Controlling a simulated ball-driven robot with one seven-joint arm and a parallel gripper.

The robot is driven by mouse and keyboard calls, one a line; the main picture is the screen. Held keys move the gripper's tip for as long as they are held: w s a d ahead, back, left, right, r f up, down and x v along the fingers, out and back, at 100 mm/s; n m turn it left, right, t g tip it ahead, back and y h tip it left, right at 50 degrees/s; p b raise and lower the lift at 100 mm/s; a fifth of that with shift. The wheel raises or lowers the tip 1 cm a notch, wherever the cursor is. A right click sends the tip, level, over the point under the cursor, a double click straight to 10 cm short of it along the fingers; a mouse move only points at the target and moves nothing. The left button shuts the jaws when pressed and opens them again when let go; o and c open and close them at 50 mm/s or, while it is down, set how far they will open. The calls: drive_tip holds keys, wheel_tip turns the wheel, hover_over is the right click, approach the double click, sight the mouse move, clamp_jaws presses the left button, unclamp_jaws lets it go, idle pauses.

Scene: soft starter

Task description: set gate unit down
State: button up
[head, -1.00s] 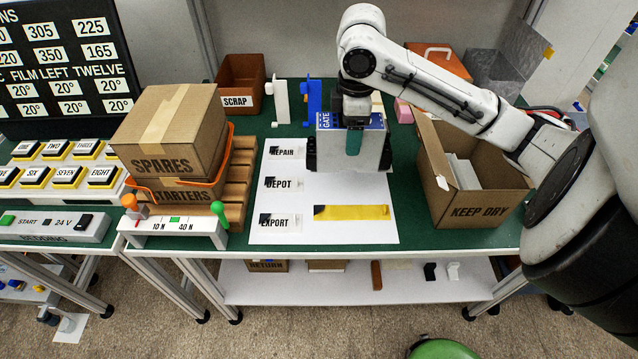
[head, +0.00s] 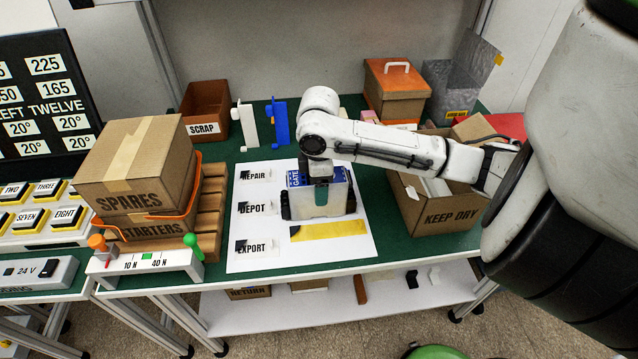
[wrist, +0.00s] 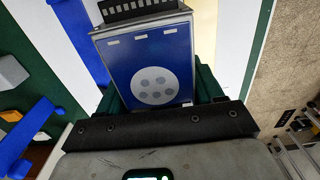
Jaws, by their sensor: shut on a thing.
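The unit is upright, at or just above the white sheet (head: 268,225), behind the yellow strip (head: 328,231). I cannot tell whether its base touches the sheet. In the wrist view the unit's blue face (wrist: 150,62), with a pale round patch, lies between dark green fingers.
REPAIR, DEPOT and EXPORT labels line the sheet's left side. A KEEP DRY carton (head: 440,215) stands close on the right. The SPARES box (head: 140,165) is left. A white bracket (head: 246,124) and a blue bracket (head: 280,122) stand behind. The sheet's front is clear.

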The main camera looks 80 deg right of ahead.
drive_tip(key=shift+f, duration=0.15)
drive_tip(key=o, duration=1.5)
